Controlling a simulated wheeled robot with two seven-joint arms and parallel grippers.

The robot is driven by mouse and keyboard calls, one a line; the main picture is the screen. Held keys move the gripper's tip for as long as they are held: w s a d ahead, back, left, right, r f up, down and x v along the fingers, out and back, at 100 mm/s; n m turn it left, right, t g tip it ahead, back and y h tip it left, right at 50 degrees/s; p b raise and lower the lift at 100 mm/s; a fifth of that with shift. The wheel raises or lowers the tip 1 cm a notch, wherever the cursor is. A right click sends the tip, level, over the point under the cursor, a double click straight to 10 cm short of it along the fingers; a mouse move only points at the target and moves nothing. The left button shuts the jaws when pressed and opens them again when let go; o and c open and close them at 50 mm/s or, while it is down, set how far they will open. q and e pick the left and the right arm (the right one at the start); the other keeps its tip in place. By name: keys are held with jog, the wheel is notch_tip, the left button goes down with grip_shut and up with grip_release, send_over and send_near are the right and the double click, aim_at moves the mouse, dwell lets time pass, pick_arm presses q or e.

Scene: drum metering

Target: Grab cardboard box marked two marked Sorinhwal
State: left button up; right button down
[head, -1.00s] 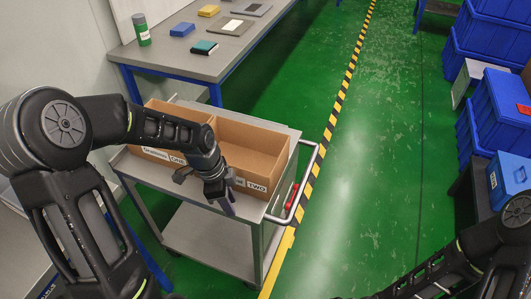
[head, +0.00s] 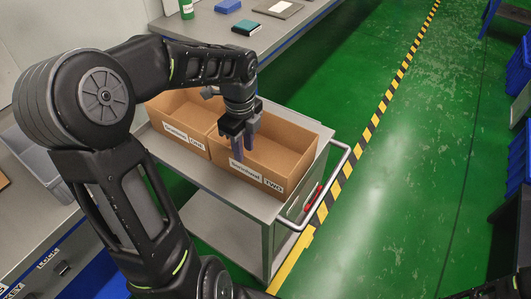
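The cardboard box marked TWO and Sorinhwal (head: 290,147) stands open-topped and looks empty on the right part of a grey cart (head: 262,208). Its white labels face the front. My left gripper (head: 243,151) points down at the left part of this box's front wall. Its two fingers are apart, with the near one in front of the label side and the other farther back. I cannot tell whether either finger touches the cardboard. My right gripper is out of view; only a dark piece of my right arm shows at the bottom right corner.
A box marked ONE (head: 176,131) stands directly left of box TWO. The cart has a rail handle (head: 333,187) on its right. Green floor is free to the right.

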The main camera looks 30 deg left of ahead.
pick_arm(q)
jog(key=shift+f, duration=1.25)
notch_tip(320, 180, down, 5)
jog(key=shift+d+f+p, duration=0.1)
jog(key=shift+f+p, duration=0.05)
jog(key=shift+p, duration=0.2)
jog(key=shift+c, duration=0.2)
grip_shut()
dwell(1.0)
